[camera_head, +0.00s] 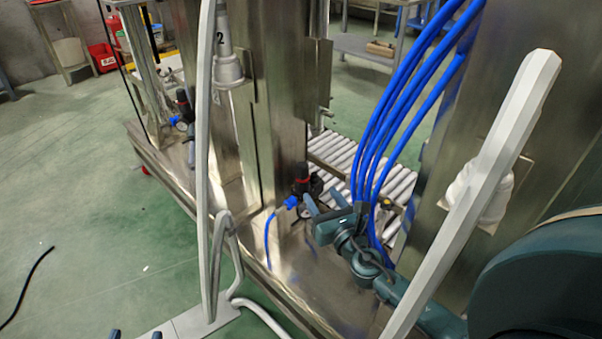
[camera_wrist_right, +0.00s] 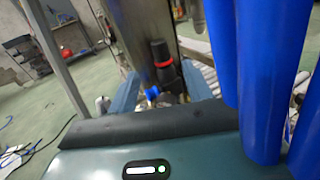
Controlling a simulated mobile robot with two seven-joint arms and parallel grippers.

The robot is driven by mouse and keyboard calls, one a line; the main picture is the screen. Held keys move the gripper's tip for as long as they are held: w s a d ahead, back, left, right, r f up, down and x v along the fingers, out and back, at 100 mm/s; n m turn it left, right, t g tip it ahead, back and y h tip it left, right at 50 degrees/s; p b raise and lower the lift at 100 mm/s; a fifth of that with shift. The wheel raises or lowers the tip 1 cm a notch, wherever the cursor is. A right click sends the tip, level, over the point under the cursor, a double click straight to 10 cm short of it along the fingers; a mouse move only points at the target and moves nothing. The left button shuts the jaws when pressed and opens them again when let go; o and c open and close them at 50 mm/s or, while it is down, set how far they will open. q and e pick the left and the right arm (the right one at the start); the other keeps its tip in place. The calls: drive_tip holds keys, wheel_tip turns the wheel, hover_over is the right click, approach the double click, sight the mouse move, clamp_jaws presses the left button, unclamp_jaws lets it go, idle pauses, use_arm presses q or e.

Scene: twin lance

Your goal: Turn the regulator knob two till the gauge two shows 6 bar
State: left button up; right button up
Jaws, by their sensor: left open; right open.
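A regulator with a black knob (camera_head: 301,170) and a red ring stands on the steel base near the middle of the head view. A small gauge (camera_head: 305,213) sits low on it; its reading is too small to tell. A second regulator (camera_head: 182,101) with a gauge (camera_head: 181,124) is further back left. No number shows on either regulator. My right gripper (camera_head: 327,212) is open beside the nearer regulator, to its lower right. In the right wrist view the black knob (camera_wrist_right: 160,50) stands beyond the open fingers, not touched. My left gripper (camera_head: 136,335) shows only its fingertips, open, at the bottom edge.
Blue hoses (camera_head: 400,100) hang close to my right gripper and also fill the right of the wrist view (camera_wrist_right: 240,70). A pale upright post (camera_head: 203,150) and a roller conveyor (camera_head: 345,155) flank the steel column (camera_head: 285,100). A "2" marks the lance fitting (camera_head: 226,65).

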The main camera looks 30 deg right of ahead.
sight(305, 171)
drive_tip(key=w, duration=0.3)
drive_tip(key=w+b, duration=0.1)
drive_tip(key=w, duration=0.7)
drive_tip(key=shift+d, duration=0.35)
use_arm(q)
drive_tip(key=shift+d+m+t+h+b, duration=0.2)
drive_tip(key=shift+m+t+h+b, duration=0.1)
drive_tip(key=shift+t+h+b, duration=0.15)
use_arm(e)
drive_tip(key=shift+w+d, duration=0.1)
drive_tip(key=shift+w, duration=0.6)
drive_tip(key=c, duration=1)
use_arm(q)
drive_tip(key=shift+w+r, duration=0.1)
use_arm(e)
drive_tip(key=shift+o, duration=0.2)
drive_tip(key=shift+m+h, duration=0.3)
drive_tip(key=shift+h, duration=0.2)
